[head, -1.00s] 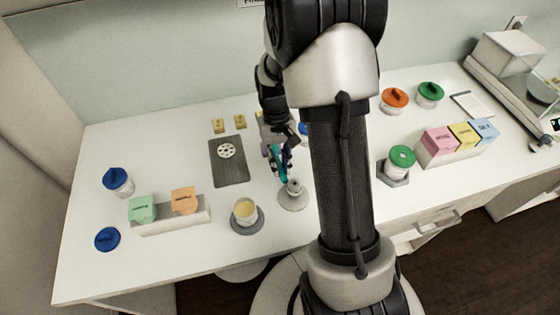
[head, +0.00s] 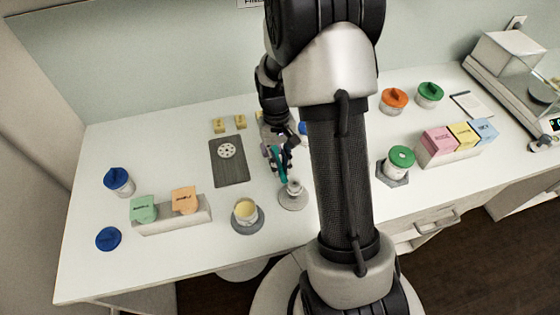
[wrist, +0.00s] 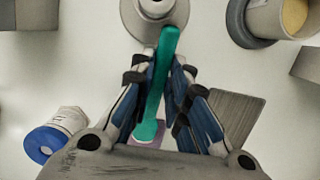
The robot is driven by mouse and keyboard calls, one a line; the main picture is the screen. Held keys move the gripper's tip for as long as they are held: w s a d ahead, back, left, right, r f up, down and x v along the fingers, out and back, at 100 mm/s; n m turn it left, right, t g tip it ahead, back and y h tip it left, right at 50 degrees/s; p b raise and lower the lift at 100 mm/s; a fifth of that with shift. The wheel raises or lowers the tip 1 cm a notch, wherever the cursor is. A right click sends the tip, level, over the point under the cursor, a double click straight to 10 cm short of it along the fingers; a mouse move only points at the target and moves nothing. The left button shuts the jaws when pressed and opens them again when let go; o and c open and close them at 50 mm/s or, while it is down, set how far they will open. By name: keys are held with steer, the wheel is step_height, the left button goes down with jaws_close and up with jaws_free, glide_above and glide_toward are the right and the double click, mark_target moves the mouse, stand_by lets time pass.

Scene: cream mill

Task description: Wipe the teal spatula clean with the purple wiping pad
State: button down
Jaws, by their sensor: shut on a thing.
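The teal spatula (wrist: 158,85) is between the fingers of my gripper (wrist: 162,78), which is shut on it. In the wrist view one end points toward the grey round stand (wrist: 150,22). The other, wider end, with a pale patch, overlaps the purple wiping pad (wrist: 151,141); I cannot tell whether they touch. The pad is mostly hidden behind the spatula and gripper. In the head view my gripper (head: 279,160) holds the spatula (head: 282,172) just behind the stand (head: 293,196).
A cup of yellow cream (head: 246,211) on a grey disc is front-left of the stand. A dark board (head: 228,170) lies left of the gripper. A blue-lidded jar (wrist: 50,140) is close in the wrist view. My arm hides part of the table.

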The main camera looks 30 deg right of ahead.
steer(key=shift+s+a, duration=0.15)
steer(key=shift+s, duration=0.25)
steer(key=shift+w, duration=0.1)
steer(key=shift+w+d, duration=0.25)
steer(key=shift+w, duration=0.4)
steer(key=shift+r+p, duration=0.2)
steer(key=shift+p, duration=0.15)
steer(key=shift+s+p+v, duration=0.2)
steer(key=shift+p+v, duration=0.55)
steer(key=shift+v, duration=0.2)
steer(key=shift+s+p+v, duration=0.2)
steer(key=shift+p+v, duration=0.6)
steer(key=shift+v, duration=0.15)
steer(key=shift+s+p+v, duration=0.2)
steer(key=shift+p+v, duration=0.55)
steer(key=shift+v, duration=0.2)
steer(key=shift+a, duration=0.2)
